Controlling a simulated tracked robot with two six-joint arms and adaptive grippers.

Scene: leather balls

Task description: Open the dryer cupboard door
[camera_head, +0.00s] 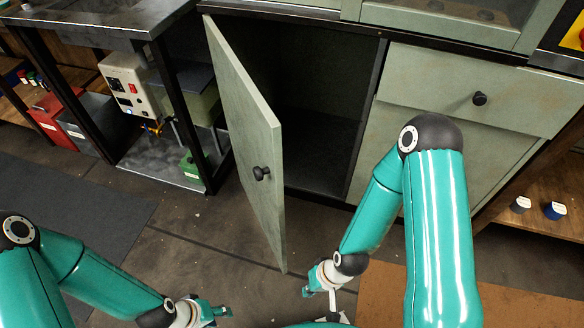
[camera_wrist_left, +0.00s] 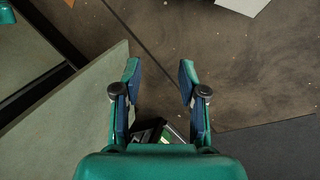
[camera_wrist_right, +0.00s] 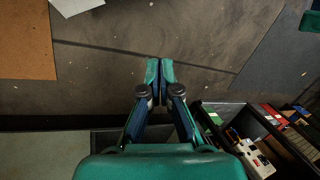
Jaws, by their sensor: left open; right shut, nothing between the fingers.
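The pale green cupboard door (camera_head: 248,140) stands swung wide open, hinged on its left, with a round black knob (camera_head: 261,173) on its outer face. The cupboard's dark inside (camera_head: 318,110) shows and looks empty. My left gripper (camera_head: 222,311) is open and empty, low in the head view, left of the door and apart from it; the door panel (camera_wrist_left: 70,115) also shows in the left wrist view. My right gripper (camera_head: 318,291) is shut and empty, in front of the cupboard, to the right of the door's free edge; its closed fingertips (camera_wrist_right: 160,68) show in the right wrist view.
A closed drawer (camera_head: 480,90) with a black knob lies right of the opening. A metal bench (camera_head: 100,18) with a control box (camera_head: 130,85) stands left of the door. A brown mat (camera_head: 385,300) and a dark mat (camera_head: 70,215) lie on the floor.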

